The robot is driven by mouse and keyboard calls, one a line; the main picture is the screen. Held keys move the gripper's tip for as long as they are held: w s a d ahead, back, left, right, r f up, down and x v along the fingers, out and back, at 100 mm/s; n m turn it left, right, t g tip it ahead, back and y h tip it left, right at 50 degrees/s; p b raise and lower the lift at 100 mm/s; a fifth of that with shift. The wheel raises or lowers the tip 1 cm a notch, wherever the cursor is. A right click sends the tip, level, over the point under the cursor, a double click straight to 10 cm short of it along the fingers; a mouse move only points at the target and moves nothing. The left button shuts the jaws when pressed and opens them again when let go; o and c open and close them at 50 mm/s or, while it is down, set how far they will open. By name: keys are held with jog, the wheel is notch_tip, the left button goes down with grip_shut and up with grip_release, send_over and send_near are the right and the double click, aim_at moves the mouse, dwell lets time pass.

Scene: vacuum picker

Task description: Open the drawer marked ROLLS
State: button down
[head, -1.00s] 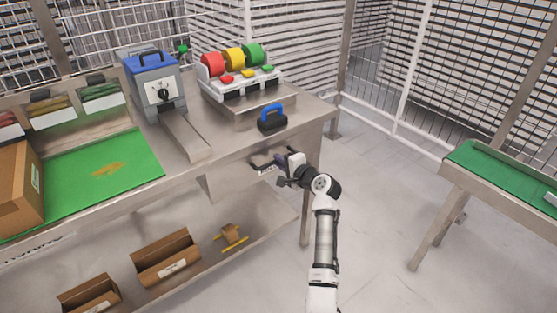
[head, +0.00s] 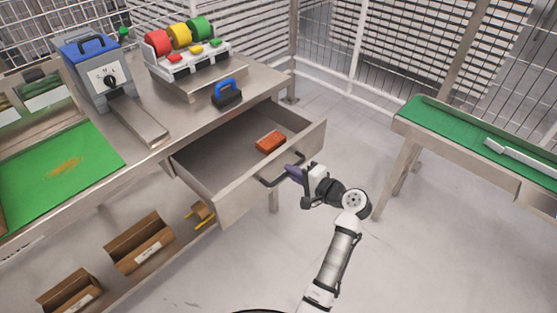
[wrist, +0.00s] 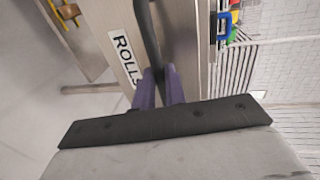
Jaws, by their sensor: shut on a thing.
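The metal drawer (head: 235,195) under the workbench is pulled well out, and its inside shows in the head view. A small orange-red block (head: 270,141) lies in it. The ROLLS label (wrist: 127,60) shows on the drawer front in the wrist view. A dark bar handle (wrist: 147,35) runs along that front. My gripper (head: 291,173) is shut on the handle, with its purple fingers (wrist: 159,88) on either side of the bar. The fingers partly cover the end of the label.
The workbench (head: 255,93) holds a blue-handled tool (head: 227,93), a rack of coloured rolls (head: 185,50) and a grey machine (head: 97,75). Cardboard boxes (head: 140,243) stand on the lower shelf. A green-topped conveyor (head: 440,120) stands at right. The floor between is clear.

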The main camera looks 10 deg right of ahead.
jog(key=shift+f+v, duration=0.15)
jog(key=shift+v, duration=0.55)
jog(key=shift+f+v, duration=0.15)
jog(key=shift+v, duration=0.5)
jog(key=shift+s, duration=0.1)
jog(key=c, duration=1.5)
grip_release()
jog(key=shift+o, duration=0.2)
jog(key=b+v, duration=0.2)
jog(key=v, duration=1.1)
jog(key=shift+s+d, duration=0.25)
jog(key=shift+s, duration=0.05)
